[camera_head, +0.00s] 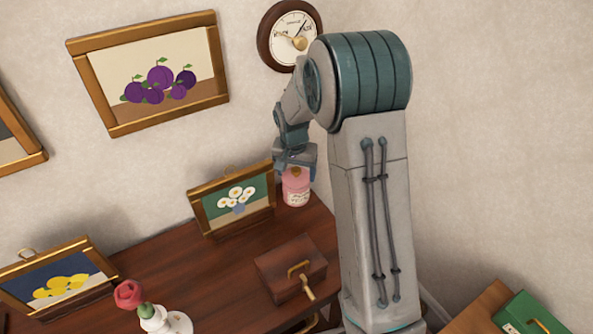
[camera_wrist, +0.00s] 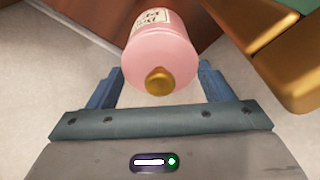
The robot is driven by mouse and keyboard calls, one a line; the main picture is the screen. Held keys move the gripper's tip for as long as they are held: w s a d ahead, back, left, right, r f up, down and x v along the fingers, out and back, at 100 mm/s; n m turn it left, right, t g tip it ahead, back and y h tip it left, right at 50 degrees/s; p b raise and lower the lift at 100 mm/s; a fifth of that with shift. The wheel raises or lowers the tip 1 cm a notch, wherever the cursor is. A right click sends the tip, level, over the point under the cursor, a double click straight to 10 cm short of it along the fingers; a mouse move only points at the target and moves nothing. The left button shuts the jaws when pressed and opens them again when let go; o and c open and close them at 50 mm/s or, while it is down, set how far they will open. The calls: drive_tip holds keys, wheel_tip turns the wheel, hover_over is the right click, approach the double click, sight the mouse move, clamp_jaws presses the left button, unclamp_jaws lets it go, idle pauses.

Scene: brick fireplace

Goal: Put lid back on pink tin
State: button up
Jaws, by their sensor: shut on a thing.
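The pink tin (camera_head: 296,194) stands upright at the far right end of the dark wooden tabletop, with a pale label on its side. The wrist view shows the labelled tin (camera_wrist: 153,17) and its pink lid (camera_wrist: 145,52) with a gold knob (camera_wrist: 160,82) towards me. My gripper (camera_head: 295,165) is directly above the tin, and its fingers (camera_wrist: 160,70) are shut on the lid from both sides. The lid appears lined up with the tin. I cannot tell whether it is fully seated or slightly raised.
A framed daisy picture (camera_head: 234,203) stands close left of the tin. A brown box (camera_head: 291,268) with a gold handle is nearer on the table (camera_head: 190,265). A rose in a white vase (camera_head: 160,320) and a lemon picture (camera_head: 62,281) are further left. The wall is close behind.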

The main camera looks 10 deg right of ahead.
idle(0.9)
drive_tip(key=o, duration=1.1)
drive_tip(key=shift+r+p, duration=2.3)
drive_tip(key=shift+r, duration=1.7)
